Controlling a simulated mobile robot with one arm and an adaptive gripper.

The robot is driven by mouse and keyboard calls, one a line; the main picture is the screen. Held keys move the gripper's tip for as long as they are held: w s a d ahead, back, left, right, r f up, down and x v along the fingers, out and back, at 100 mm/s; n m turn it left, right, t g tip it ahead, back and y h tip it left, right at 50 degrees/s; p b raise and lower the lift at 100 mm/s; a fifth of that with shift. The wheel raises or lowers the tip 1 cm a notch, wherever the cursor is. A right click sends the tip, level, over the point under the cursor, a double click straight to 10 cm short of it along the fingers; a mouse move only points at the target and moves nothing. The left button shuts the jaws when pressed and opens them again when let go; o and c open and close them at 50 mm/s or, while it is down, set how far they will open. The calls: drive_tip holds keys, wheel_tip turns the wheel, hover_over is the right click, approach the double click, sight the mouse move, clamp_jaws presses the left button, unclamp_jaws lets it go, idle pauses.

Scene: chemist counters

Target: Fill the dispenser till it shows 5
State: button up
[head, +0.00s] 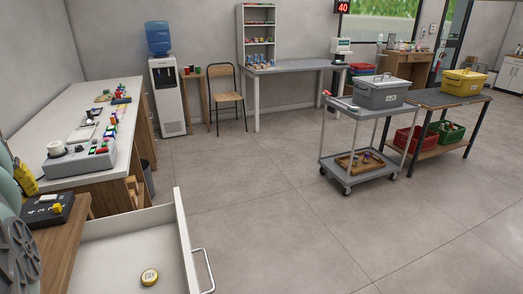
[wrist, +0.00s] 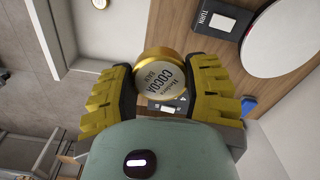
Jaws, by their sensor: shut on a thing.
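My gripper (wrist: 165,72) is shut on a round tin (wrist: 160,78) with a gold rim and a pale lid lettered COCOA. The yellow fingers press on both sides of the tin, above a wooden counter. In the head view my gripper (head: 25,178) shows at the left edge, and the held tin cannot be made out there. Just past the tin in the wrist view is a small pale panel (wrist: 168,108) that seems to read 4, partly hidden. A black box marked TURN (wrist: 222,18) lies by a white disc (wrist: 285,38). I cannot tell which part is the dispenser.
An open white drawer (head: 183,235) holds another gold-rimmed tin (head: 150,276). A white counter (head: 60,127) with a grey device (head: 80,160) stands behind. A grey trolley (head: 345,113) and a table with a yellow crate (head: 464,82) stand right. The middle floor is clear.

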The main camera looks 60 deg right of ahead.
drive_tip(key=shift+w+a+r+p, duration=0.1)
drive_tip(key=shift+a+r+p, duration=0.15)
drive_tip(key=shift+a+r, duration=0.25)
drive_tip(key=shift+w+a+r+p, duration=0.1)
drive_tip(key=shift+a+r+p, duration=0.2)
drive_tip(key=shift+r, duration=0.4)
drive_tip(key=a+r, duration=0.1)
drive_tip(key=a+r+p, duration=0.1)
drive_tip(key=r, duration=0.1)
drive_tip(key=shift+n, duration=0.4)
drive_tip(key=shift+a+r, duration=0.1)
